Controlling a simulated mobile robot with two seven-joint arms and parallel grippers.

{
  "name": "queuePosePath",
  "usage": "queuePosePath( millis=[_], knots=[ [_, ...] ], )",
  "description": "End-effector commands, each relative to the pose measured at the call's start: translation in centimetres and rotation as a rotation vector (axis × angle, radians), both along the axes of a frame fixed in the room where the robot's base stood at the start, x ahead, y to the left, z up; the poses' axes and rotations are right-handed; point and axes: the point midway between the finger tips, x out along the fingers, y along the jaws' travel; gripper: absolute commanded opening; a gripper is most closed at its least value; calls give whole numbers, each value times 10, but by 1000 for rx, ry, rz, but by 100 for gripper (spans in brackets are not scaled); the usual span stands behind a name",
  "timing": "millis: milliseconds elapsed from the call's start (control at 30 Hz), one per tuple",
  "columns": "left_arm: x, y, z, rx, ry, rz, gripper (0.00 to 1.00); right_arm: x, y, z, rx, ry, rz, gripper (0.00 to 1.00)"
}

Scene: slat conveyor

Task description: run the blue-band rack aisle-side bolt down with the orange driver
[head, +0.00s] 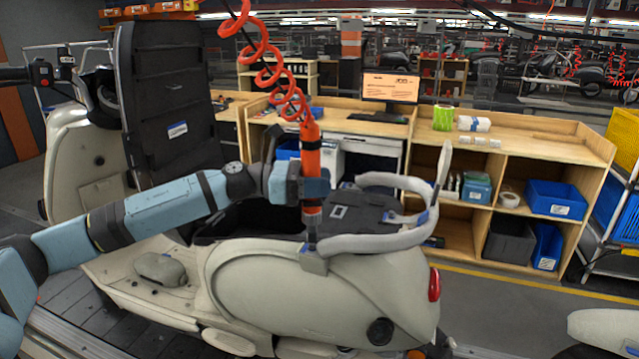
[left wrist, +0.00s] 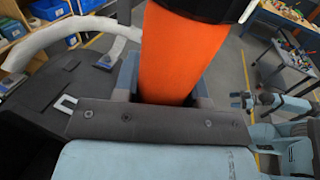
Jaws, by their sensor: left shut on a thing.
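My left gripper (head: 314,187) is shut on the orange driver (head: 311,160), which hangs upright from a coiled red-orange hose. The driver's narrow lower end (head: 311,232) is at the front bracket (head: 314,262) of the pale tubular rack (head: 385,240) on the scooter's tail. The bolt there is hidden, and I cannot tell whether the bit sits on it. A small blue band (head: 422,217) shows on the rack's right end. In the left wrist view the driver (left wrist: 178,55) fills the jaws. A small gripper (left wrist: 242,100) on a light-blue arm, apparently my right, shows there too, its jaws unclear.
The cream scooter (head: 320,300) stands in front of me, with a black upright panel (head: 165,100) at its left. The coiled hose (head: 270,65) hangs above. A wooden shelf bench (head: 510,150) with blue bins (head: 555,198) stands behind. Another scooter's pale part (head: 605,328) is at lower right.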

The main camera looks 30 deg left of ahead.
Motion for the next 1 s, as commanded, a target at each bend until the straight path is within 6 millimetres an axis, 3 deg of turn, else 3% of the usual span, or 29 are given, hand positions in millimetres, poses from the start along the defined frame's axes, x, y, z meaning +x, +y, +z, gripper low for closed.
queuePosePath(
  millis=[1000],
  knots=[
    [0, 1, -5, -1, -1, 1, 2, -1, 2, -9, 1, 2, 3, 68]
  ],
)
